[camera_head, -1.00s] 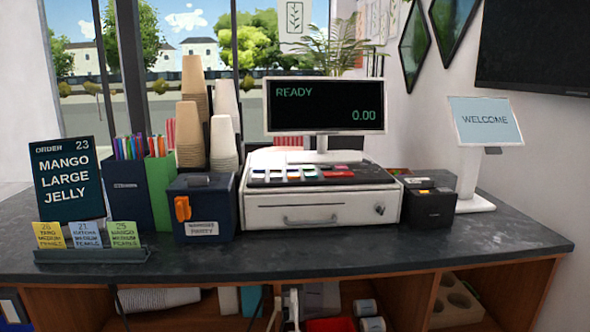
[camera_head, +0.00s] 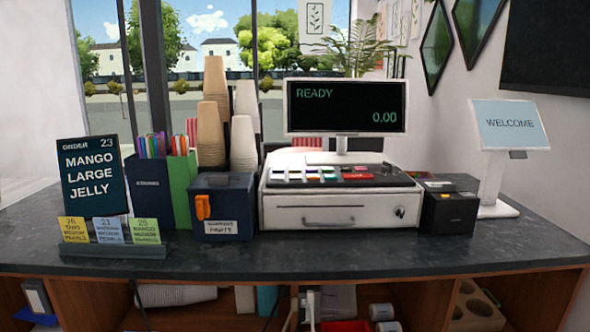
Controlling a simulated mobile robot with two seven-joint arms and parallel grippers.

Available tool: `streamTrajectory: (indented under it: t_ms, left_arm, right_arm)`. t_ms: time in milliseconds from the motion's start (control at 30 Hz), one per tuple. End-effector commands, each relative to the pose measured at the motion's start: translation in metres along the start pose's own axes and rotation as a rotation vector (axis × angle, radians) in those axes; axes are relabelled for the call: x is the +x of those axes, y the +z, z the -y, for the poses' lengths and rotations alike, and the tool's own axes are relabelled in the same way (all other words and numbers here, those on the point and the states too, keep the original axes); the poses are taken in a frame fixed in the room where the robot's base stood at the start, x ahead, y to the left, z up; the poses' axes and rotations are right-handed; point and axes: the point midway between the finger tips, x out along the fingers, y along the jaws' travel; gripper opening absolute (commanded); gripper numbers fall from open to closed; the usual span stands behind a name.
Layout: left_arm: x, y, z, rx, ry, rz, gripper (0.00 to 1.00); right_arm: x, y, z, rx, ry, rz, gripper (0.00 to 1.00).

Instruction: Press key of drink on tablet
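A cash register (camera_head: 338,212) stands on the dark counter. Its screen (camera_head: 346,107) reads "READY" and "0.00". A keypad with coloured keys (camera_head: 330,175) lies on top of the register, below the screen; the key labels are too small to read. A white tablet on a stand (camera_head: 509,125) at the right reads "WELCOME". An order sign (camera_head: 92,177) at the left reads "ORDER 23, MANGO LARGE JELLY". Neither of my grippers is in view.
Three small order cards stand in a holder (camera_head: 112,250) at the front left. Stacked cups (camera_head: 243,145), a straw box (camera_head: 160,190), a dark box with an orange part (camera_head: 222,205) and a small black printer (camera_head: 449,208) flank the register. The counter's front strip (camera_head: 330,258) is clear.

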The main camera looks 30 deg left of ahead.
Motion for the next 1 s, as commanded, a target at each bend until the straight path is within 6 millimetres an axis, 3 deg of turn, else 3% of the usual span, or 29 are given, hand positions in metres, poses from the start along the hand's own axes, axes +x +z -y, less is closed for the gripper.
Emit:
streamTrajectory:
  t_ms: [67, 733, 1000]
  left_arm:
    - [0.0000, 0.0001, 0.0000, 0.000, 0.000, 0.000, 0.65]
    - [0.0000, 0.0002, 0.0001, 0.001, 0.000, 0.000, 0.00]
    - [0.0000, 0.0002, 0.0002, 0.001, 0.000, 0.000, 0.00]
  right_arm:
    - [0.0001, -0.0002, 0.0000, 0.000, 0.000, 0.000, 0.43]
    - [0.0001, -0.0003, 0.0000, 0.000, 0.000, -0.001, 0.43]
    - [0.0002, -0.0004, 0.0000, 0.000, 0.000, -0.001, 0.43]
